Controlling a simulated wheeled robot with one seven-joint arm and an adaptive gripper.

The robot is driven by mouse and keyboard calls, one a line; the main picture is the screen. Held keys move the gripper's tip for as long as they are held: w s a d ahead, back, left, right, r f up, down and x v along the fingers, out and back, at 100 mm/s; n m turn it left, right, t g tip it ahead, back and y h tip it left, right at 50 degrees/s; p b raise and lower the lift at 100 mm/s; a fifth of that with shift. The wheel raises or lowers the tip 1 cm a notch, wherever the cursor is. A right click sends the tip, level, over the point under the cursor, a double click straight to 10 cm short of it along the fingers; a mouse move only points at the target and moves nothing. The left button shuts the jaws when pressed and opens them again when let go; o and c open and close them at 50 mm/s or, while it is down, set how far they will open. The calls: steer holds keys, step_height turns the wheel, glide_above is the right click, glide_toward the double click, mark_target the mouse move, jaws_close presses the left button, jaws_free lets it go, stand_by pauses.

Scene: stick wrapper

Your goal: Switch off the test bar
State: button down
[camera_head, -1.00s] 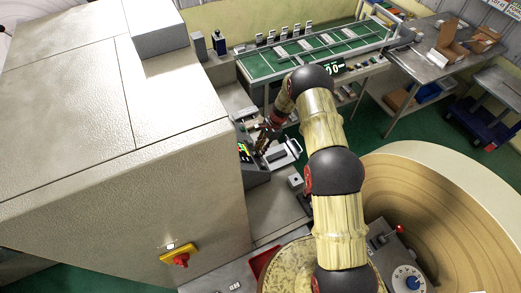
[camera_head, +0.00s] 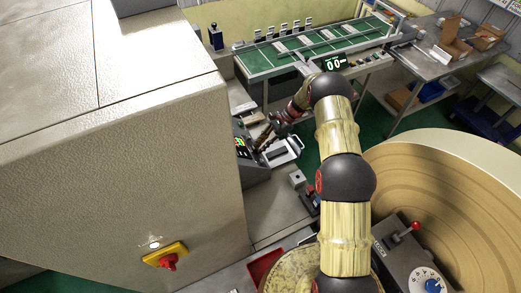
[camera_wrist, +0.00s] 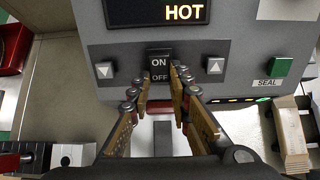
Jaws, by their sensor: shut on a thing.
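A grey control panel (camera_wrist: 120,53) fills the upper wrist view, with a dark display (camera_wrist: 165,12) reading HOT in yellow-orange. In its middle is a black rocker switch (camera_wrist: 159,66), marked ON above and OFF below. I cannot tell which half is pressed in. My gripper (camera_wrist: 162,78) has one fingertip on each side of the switch, closed on it near its lower half. In the head view the panel (camera_head: 242,146) shows small at the side of the big beige cabinet, with my gripper (camera_head: 265,137) at it. The fingertips are too small to make out there.
Down (camera_wrist: 105,70) and up (camera_wrist: 215,66) arrow buttons flank the switch. A green button (camera_wrist: 280,67) marked SEAL is to the right. A white-handled device (camera_head: 282,152) stands near the gripper. A red knob on yellow (camera_head: 167,261) is on the cabinet (camera_head: 150,170).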

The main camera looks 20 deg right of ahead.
steer(key=shift+f, duration=0.1)
stand_by(0.3)
steer(key=c, duration=1.6)
jaws_free()
steer(key=shift+c, duration=0.2)
steer(key=v, duration=1.2)
steer(key=shift+d+f, duration=0.15)
